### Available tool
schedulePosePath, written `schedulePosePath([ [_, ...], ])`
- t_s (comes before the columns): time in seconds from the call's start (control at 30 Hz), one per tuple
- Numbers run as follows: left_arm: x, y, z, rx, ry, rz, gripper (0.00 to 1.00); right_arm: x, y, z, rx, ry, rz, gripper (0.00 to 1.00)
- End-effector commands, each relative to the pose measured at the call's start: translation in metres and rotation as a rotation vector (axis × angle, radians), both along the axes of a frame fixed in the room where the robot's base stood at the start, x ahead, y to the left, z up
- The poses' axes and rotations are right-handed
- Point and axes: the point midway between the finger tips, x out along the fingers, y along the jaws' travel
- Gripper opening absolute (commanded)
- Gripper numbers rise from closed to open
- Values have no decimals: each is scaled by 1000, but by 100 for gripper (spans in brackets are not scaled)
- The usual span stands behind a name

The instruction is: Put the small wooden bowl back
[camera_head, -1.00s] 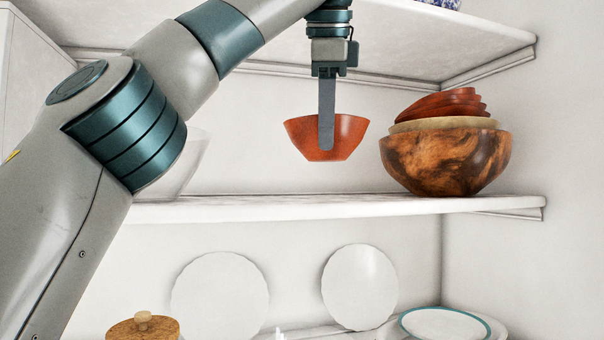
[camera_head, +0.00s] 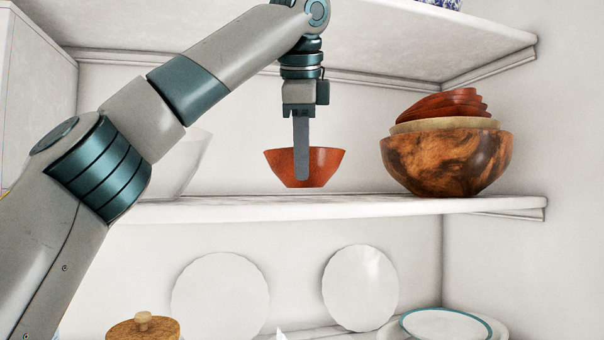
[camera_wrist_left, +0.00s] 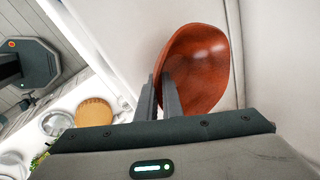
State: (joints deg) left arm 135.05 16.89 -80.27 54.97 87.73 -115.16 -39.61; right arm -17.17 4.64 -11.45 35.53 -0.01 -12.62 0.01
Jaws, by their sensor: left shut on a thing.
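The small wooden bowl (camera_head: 328,166) is reddish brown and upright, just above the middle shelf in the head view. My left gripper (camera_head: 302,176) points down and is shut on the bowl's near wall. In the left wrist view the bowl (camera_wrist_left: 205,72) has its wall between the two fingers of my left gripper (camera_wrist_left: 162,90). Whether the bowl's base touches the shelf is hard to tell; a small gap seems to show. My right gripper is not in view.
A large dark-grained bowl (camera_head: 448,165) holding a pale bowl and several red bowls (camera_head: 450,103) stands right on the middle shelf (camera_head: 400,205). A clear glass bowl (camera_head: 182,165) is at left. The upper shelf (camera_head: 400,40) hangs above. Shelf room between is free.

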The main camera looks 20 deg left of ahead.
Motion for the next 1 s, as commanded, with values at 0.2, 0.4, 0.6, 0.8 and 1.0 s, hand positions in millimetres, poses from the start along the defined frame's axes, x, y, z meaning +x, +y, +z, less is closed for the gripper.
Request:
schedulePosePath([
  [0.2, 0, 0, -19, 1, 1, -3, 0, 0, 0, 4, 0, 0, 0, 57],
  [0.4, 0, 0, -23, 0, -1, 0, 0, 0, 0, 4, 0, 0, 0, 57],
  [0.6, 0, 0, -23, 0, -1, 0, 0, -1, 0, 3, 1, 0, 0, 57],
  [0.8, 0, 0, -25, 0, 0, -1, 24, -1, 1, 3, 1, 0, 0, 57],
  [1.0, 0, 0, -25, 0, 0, -1, 24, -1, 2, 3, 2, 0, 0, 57],
])
